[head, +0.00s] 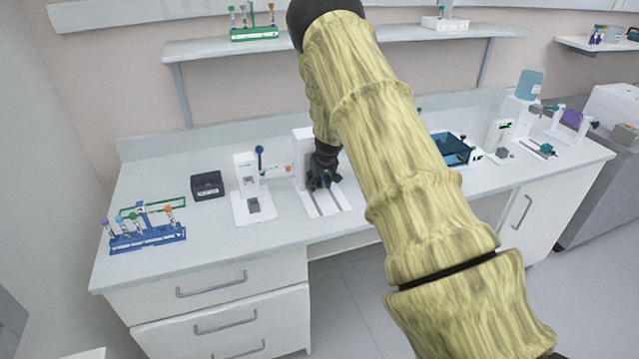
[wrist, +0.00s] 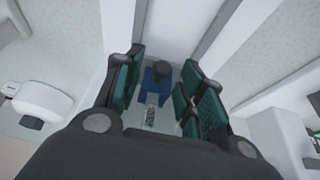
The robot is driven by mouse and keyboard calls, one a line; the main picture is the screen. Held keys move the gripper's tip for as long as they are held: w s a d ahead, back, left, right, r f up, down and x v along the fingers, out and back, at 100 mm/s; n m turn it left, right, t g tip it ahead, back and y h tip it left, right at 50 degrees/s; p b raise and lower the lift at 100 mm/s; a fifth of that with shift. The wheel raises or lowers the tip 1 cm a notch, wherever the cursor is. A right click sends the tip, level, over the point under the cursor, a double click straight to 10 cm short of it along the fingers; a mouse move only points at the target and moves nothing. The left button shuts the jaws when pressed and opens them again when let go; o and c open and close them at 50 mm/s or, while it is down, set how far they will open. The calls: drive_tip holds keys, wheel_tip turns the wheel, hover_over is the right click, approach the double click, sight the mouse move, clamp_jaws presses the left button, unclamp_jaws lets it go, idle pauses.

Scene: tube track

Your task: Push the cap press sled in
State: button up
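The white cap press (head: 303,146) stands at the back middle of the bench. Its base plate (head: 333,203) has two dark rails running toward the front edge. My gripper (head: 324,180) is low over this plate, in front of the press. In the head view my gripper hides the sled.
Left of the press stands a white device (head: 246,178) with a blue lever, then a black box (head: 207,186) and a blue tube rack (head: 149,241). A dark blue tray (head: 449,148) lies to the right. A shelf (head: 215,47) runs above.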

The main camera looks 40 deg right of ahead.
drive_tip(key=shift+s, duration=0.1)
drive_tip(key=v, duration=1.1)
drive_tip(key=shift+r, duration=0.35)
drive_tip(key=shift+s+f, duration=0.1)
idle(0.3)
